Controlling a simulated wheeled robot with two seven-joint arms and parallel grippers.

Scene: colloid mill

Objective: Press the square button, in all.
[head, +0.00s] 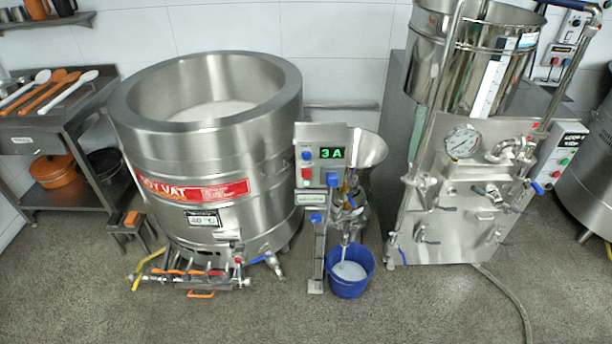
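A larger blue part (333,180) sits under the display, and another blue part (316,217) is lower on the post. The parts are too small to tell for sure which button is square. Neither of my grippers shows.
The steel vat (210,140) with a red "SOY VAT" label stands left of the panel. A blue bucket (362,284) with pale liquid is on the floor at the post's foot. A steel machine (470,195) with a gauge stands right. The front floor (250,322) is mostly clear.

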